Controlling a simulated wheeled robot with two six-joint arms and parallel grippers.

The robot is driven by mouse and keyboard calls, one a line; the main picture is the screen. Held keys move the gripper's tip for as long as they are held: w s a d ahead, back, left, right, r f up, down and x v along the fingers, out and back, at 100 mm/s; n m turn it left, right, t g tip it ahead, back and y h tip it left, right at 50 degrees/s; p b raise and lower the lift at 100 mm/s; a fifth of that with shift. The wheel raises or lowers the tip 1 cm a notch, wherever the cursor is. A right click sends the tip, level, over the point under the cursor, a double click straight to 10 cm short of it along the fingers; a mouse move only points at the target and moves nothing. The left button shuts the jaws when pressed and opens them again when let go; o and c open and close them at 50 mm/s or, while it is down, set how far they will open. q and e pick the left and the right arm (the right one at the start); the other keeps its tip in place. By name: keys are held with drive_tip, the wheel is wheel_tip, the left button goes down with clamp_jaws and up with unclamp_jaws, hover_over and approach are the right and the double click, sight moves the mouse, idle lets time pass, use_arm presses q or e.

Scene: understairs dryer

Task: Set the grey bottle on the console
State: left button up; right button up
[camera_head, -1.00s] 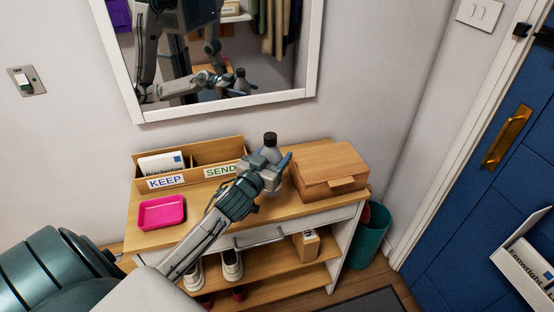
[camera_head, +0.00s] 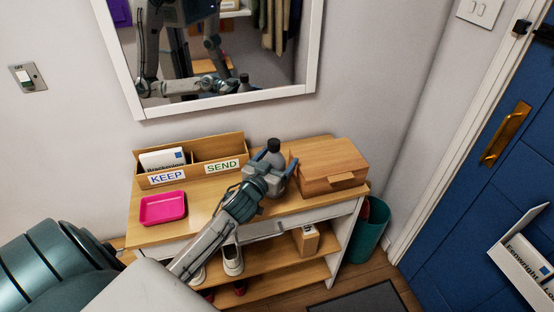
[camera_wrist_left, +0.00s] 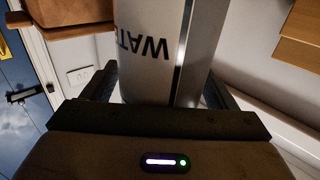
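The grey bottle (camera_head: 274,158), with a dark cap, is upright over the right-middle of the wooden console (camera_head: 215,195), just left of the wooden box. My left gripper (camera_head: 278,168) is around it, one finger on each side, and appears shut on it. In the left wrist view the bottle (camera_wrist_left: 150,50) stands between both fingers, its printed letters upside down. The bottle's base is hidden by the gripper, so I cannot tell whether it touches the top. My right gripper is not directly in view.
The wooden box (camera_head: 328,165) stands close right of the bottle. A KEEP/SEND letter holder (camera_head: 205,177) and a pink tray (camera_head: 163,208) are on the console's left. A mirror (camera_head: 230,105) hangs behind. A green bin (camera_head: 370,230) stands right of the console.

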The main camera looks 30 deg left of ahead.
use_arm(q)
drive_tip(key=shift+r, duration=0.1)
drive_tip(key=s+b, duration=0.4)
drive_tip(key=s, duration=0.8)
drive_tip(key=shift+d, duration=0.45)
